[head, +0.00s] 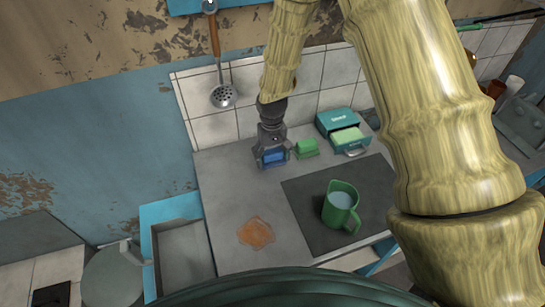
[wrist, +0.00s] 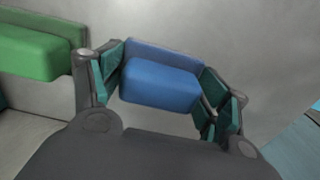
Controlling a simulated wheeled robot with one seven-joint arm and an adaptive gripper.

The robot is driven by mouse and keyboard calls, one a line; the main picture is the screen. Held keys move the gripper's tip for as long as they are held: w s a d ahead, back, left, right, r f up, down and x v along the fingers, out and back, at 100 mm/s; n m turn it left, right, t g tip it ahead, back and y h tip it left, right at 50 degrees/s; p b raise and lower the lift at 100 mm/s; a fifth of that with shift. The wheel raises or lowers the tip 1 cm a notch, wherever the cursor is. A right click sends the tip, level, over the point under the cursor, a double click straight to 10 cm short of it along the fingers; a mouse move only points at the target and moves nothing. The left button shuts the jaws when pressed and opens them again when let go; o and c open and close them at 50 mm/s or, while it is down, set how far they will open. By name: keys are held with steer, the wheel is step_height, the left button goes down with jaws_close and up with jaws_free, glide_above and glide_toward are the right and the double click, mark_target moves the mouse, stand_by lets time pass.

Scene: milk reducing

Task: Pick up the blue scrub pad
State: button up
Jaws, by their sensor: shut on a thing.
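The blue scrub pad (wrist: 160,82) is between the fingers of my gripper (wrist: 165,95) in the wrist view. My gripper is shut on it, with the teal finger pads at its left and right ends. In the head view, the blue scrub pad (head: 274,156) shows at the lower end of my gripper (head: 273,160), at the back of the grey counter. I cannot tell whether the pad touches the counter.
A green scrub pad (head: 306,148) sits just right of my gripper; it also shows in the wrist view (wrist: 35,53). A teal box (head: 341,123) has an open drawer. A green jug (head: 341,206) stands on a dark mat (head: 303,217). An orange stain (head: 257,233) marks the counter.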

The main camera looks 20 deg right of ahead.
steer(key=shift+r, duration=0.1)
steer(key=shift+r+b, duration=0.6)
steer(key=shift+r, duration=0.55)
steer(key=s+b, duration=0.1)
steer(key=s, duration=0.4)
steer(key=s+r+b, duration=0.1)
steer(key=s, duration=0.4)
steer(key=s+d+r+b, duration=0.1)
steer(key=s+b, duration=0.1)
steer(key=s, duration=0.4)
steer(key=shift+r, duration=0.25)
